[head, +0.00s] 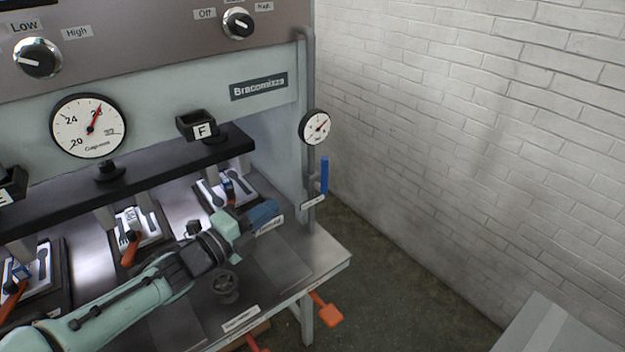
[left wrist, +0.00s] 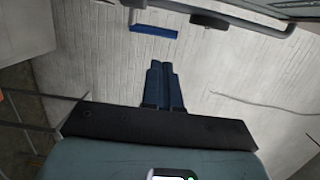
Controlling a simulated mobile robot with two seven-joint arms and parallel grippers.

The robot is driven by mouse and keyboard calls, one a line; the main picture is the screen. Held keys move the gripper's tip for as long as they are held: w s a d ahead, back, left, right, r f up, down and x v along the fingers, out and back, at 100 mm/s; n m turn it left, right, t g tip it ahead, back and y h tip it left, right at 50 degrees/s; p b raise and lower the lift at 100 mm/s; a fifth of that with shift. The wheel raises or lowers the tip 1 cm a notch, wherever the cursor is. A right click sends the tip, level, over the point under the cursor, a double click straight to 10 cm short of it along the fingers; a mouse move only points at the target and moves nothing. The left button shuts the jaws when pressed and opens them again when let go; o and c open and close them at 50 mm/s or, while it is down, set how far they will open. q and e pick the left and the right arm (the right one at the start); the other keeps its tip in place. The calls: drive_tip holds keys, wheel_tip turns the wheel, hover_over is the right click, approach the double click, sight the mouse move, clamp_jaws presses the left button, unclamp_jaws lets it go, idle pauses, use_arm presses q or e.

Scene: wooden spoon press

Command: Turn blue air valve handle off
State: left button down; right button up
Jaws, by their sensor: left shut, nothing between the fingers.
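The blue air valve handle (head: 325,175) stands upright beside the grey vertical pipe (head: 309,90) at the press's right corner. It also shows in the left wrist view as a blue bar (left wrist: 153,31), beyond the fingertips. My left gripper (head: 268,213) reaches in from the left over the press table. Its blue fingers (left wrist: 165,68) are together with nothing between them. The fingertips are left of and below the handle in the head view, apart from it. My right gripper is not in view.
A round gauge (head: 315,127) sits on the pipe above the handle. The press table (head: 325,258) lies below my left arm, with orange handles (head: 326,310) at its front. A white brick wall (head: 470,120) stands to the right, with open floor between.

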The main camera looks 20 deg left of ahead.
sight(322, 173)
use_arm(q)
drive_tip(key=p+x, duration=0.2)
drive_tip(key=x, duration=1.2)
drive_tip(key=shift+a, duration=0.1)
drive_tip(key=shift+s, duration=0.1)
